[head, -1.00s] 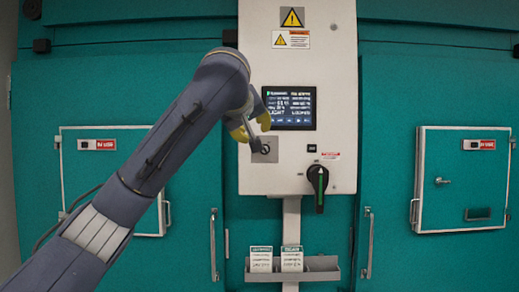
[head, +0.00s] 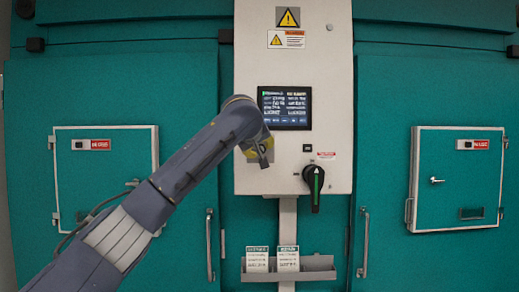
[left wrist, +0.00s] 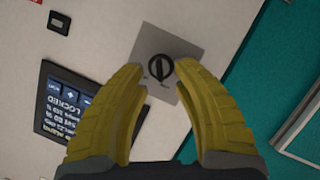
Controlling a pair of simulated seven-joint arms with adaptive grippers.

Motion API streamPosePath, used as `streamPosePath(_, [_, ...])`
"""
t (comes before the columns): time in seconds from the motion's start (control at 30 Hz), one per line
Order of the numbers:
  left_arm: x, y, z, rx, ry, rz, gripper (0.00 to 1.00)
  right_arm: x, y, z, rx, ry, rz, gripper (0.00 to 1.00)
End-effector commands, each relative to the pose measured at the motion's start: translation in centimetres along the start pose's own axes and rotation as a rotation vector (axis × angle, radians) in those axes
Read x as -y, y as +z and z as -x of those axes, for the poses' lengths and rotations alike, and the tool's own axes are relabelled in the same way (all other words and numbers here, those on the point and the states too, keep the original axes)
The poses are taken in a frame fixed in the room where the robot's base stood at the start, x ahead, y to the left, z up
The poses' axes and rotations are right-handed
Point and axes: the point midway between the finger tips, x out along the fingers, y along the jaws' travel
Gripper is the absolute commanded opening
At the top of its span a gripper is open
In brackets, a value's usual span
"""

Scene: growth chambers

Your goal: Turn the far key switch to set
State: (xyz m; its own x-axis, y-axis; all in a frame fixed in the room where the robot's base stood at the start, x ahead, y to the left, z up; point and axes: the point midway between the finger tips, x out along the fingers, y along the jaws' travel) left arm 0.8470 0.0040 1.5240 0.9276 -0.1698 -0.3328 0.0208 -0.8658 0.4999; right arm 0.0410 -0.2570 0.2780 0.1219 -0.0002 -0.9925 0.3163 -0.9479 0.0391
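The key switch (left wrist: 161,67) is a round black-ringed dial with a narrow upright key bar on a square grey plate (left wrist: 168,48). It shows in the left wrist view near the top middle. My left gripper (left wrist: 160,70) is open, with its yellow fingertips on either side of the dial. I see no clear contact, and the remaining gap in depth is hard to judge. In the head view my left gripper (head: 259,152) covers the key switch at the panel's lower left. Its set mark is too small to read. My right gripper is not in view.
A lit display (head: 285,108) sits just above the gripper on the white panel (head: 295,60). A black rotary handle with a green stripe (head: 314,186) projects to the right. A card tray (head: 315,268) hangs below. Teal chamber doors (head: 390,120) flank the panel.

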Motion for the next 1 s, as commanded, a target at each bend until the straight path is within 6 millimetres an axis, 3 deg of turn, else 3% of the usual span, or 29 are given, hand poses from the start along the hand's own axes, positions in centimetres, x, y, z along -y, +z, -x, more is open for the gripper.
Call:
streamPosePath(0.23, [0.0, -0.1, -1.2, -0.002, 0.000, 0.001, 0.28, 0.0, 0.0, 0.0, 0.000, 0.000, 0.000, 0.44])
streamPosePath(0.63, [0.0, -0.1, -1.4, -0.002, 0.000, 0.000, 0.29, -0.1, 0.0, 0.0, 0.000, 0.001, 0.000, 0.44])
streamPosePath(0.87, [0.0, -0.1, -1.4, -0.002, 0.000, 0.000, 0.02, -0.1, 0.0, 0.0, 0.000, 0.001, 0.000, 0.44])
streamPosePath(1.0, [0.1, -0.1, -1.4, -0.001, 0.000, 0.000, 0.00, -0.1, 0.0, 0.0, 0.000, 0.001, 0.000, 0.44])
